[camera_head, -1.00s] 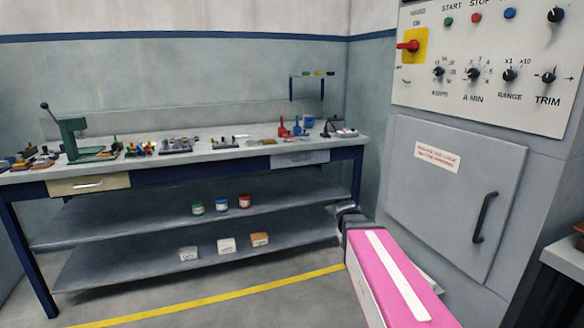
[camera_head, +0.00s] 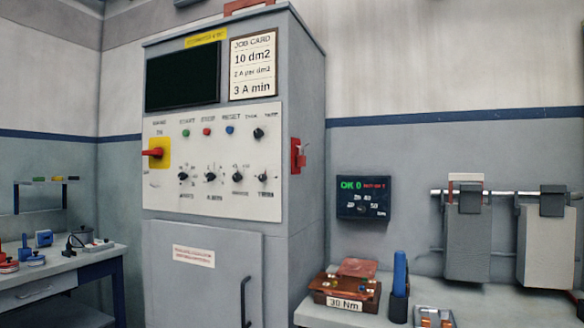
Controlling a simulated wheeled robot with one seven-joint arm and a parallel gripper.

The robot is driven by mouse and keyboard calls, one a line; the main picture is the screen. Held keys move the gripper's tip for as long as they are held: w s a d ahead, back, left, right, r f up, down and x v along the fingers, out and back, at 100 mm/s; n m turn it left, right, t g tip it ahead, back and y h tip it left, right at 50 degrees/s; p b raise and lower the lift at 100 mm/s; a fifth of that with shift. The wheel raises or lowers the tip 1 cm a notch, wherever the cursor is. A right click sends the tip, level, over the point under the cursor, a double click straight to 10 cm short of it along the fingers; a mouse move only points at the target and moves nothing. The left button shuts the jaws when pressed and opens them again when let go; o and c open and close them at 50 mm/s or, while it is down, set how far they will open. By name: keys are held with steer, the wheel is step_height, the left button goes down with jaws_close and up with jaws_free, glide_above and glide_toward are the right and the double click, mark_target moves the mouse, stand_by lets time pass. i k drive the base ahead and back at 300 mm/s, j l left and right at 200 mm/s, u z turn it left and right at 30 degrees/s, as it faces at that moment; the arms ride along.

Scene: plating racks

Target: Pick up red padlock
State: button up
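A small red object (camera_head: 297,155) that looks like the red padlock hangs on the right side wall of the tall grey control cabinet (camera_head: 305,215). A darker piece shows at its right edge; how it is held there is too small to tell. My gripper is not in view, and nothing in this frame shows whether it is open or shut.
The cabinet front has a yellow plate with a red switch (camera_head: 155,153). A bench (camera_head: 475,300) at right carries a brown 30 Nm block (camera_head: 345,288) and a blue-handled tool (camera_head: 400,275). Grey plates (camera_head: 466,245) hang behind it. A workbench (camera_head: 60,275) stands at left.

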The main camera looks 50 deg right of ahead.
mark_target(301, 161)
steer(key=k+l+z, duration=0.15)
steer(key=z, duration=1.65)
steer(key=k+l, duration=0.1)
steer(key=l, duration=0.55)
steer(key=u, duration=0.05)
